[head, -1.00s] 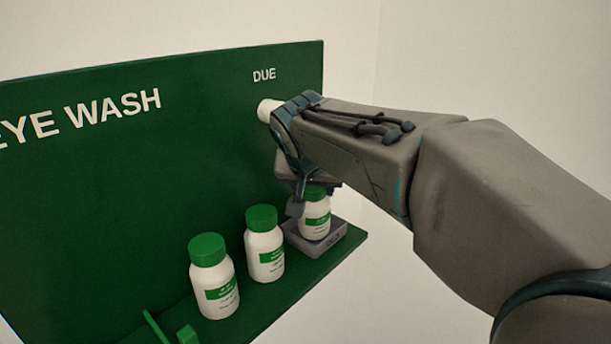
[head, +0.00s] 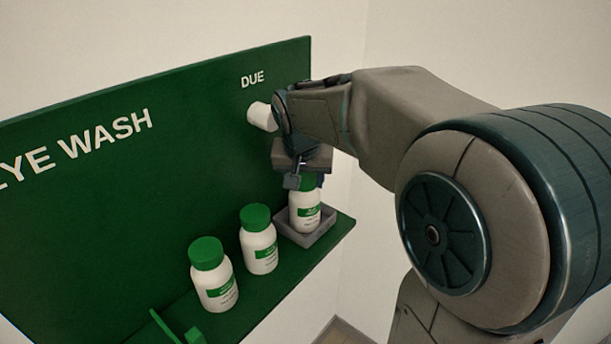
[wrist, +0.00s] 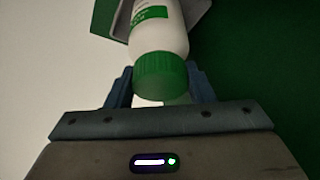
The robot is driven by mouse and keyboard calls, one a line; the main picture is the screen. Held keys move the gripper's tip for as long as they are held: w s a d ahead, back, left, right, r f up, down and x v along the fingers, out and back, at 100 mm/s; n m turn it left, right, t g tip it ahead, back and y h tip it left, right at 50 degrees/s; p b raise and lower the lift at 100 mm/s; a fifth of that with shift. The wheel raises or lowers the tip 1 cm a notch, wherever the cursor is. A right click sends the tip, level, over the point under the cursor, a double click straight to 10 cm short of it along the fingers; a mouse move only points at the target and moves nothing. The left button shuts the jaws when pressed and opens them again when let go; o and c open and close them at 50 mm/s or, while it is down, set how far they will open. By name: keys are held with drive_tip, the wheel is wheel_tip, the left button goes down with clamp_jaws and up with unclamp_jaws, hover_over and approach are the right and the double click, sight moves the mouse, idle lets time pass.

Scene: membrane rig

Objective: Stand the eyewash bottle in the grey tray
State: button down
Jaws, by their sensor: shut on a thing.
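The eyewash bottle (head: 304,213) is white with a green cap and a green label. It stands about upright at the grey tray (head: 322,234), at the right end of the green shelf. Its base shows inside the tray's rim; I cannot tell whether it touches the floor. My gripper (head: 306,181) points down from above and is shut on the bottle's cap. In the wrist view the blue fingers (wrist: 160,86) sit on both sides of the green cap, and the bottle (wrist: 158,38) extends away towards the grey tray (wrist: 192,14).
Two similar bottles stand left of the tray, a nearer one (head: 214,276) and a middle one (head: 258,240). A green bracket (head: 172,328) is at the shelf's lower left. The green backboard (head: 130,190) rises behind. A white rounded piece (head: 260,116) is near the word DUE.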

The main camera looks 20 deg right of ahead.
drive_tip(key=shift+f, duration=0.15)
drive_tip(key=c, duration=0.7)
unclamp_jaws()
drive_tip(key=shift+o, duration=0.2)
drive_tip(key=shift+r, duration=0.3)
drive_tip(key=s+a+b, duration=0.4)
drive_tip(key=s, duration=0.8)
drive_tip(key=s+d+f+n+g+y, duration=0.1)
drive_tip(key=s+d+f+n, duration=0.3)
drive_tip(key=s+f, duration=0.5)
drive_tip(key=shift+s+f+y, duration=0.15)
drive_tip(key=shift+f+y, duration=0.15)
drive_tip(key=shift+f, duration=0.65)
